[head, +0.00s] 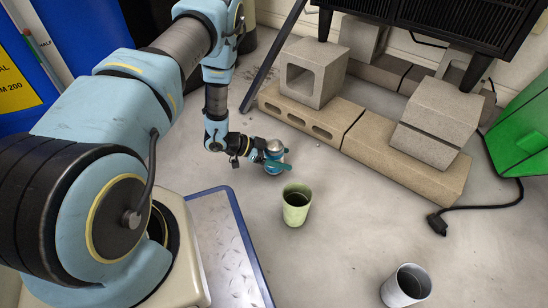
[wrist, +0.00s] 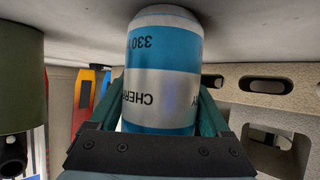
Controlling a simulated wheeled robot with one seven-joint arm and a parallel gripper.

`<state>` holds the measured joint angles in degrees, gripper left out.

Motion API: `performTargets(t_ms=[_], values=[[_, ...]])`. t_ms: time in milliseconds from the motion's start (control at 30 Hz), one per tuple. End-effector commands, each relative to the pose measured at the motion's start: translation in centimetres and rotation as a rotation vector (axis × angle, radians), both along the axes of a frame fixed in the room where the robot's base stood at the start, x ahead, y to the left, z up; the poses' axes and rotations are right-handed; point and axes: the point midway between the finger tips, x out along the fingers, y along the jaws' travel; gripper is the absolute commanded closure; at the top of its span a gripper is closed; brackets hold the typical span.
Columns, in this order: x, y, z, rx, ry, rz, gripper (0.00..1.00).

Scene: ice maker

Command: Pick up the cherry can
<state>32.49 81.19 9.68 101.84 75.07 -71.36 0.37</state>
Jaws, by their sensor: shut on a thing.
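The cherry can (head: 274,147) is blue and silver. In the wrist view the can (wrist: 163,75) fills the middle, with its "CHERRY" and "330" print upside down. My gripper (head: 276,161) has its green fingers on either side of the can, and in the wrist view my gripper (wrist: 164,112) is shut on it. I cannot tell whether the can touches the floor. Part of the can is hidden by my gripper.
A green cup (head: 296,205) stands close in front of the can. A grey metal cup (head: 406,286) stands at the lower right. Concrete blocks (head: 365,145) lie behind, with a black cable (head: 437,223) at the right. Open floor lies between the cups.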

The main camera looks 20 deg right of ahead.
Motion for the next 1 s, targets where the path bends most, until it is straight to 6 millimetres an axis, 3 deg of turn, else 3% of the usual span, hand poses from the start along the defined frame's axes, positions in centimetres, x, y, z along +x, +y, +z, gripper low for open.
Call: performTargets(t_ms=[33, 267, 567, 1000], values=[[0.0, 0.0, 0.0, 0.001, 0.0, 0.0, 0.73], [0.0, 0.0, 0.0, 0.001, 0.0, 0.0, 0.99], [0.1, 0.0, 0.6, 0.0, 0.0, 0.001, 1.0], [0.1, 0.0, 8.5, -0.001, -0.001, 0.0, 1.0]])
